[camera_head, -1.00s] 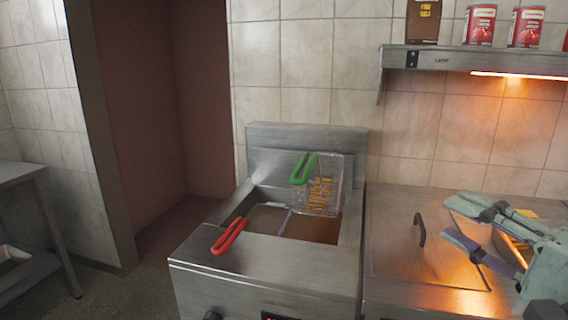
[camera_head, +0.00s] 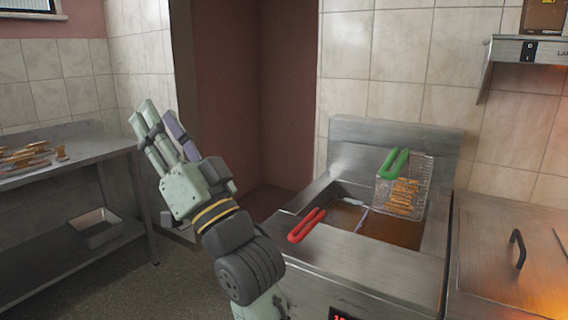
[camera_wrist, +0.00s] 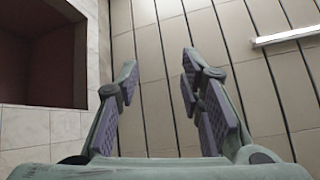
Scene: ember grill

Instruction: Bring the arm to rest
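My gripper (camera_head: 158,130) is raised in the left half of the head view, with its fingers pointing up and to the left. It is in front of the dark doorway recess and to the left of the fryer. In the wrist view my gripper (camera_wrist: 160,95) has its two purple-padded fingers apart, with nothing between them.
The fryer (camera_head: 375,275) stands right of centre. A green-handled basket (camera_head: 402,195) with fries sits raised over it, and a red handle (camera_head: 306,225) lies at its left. A steel table (camera_head: 95,150) with skewer-like items stands at left.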

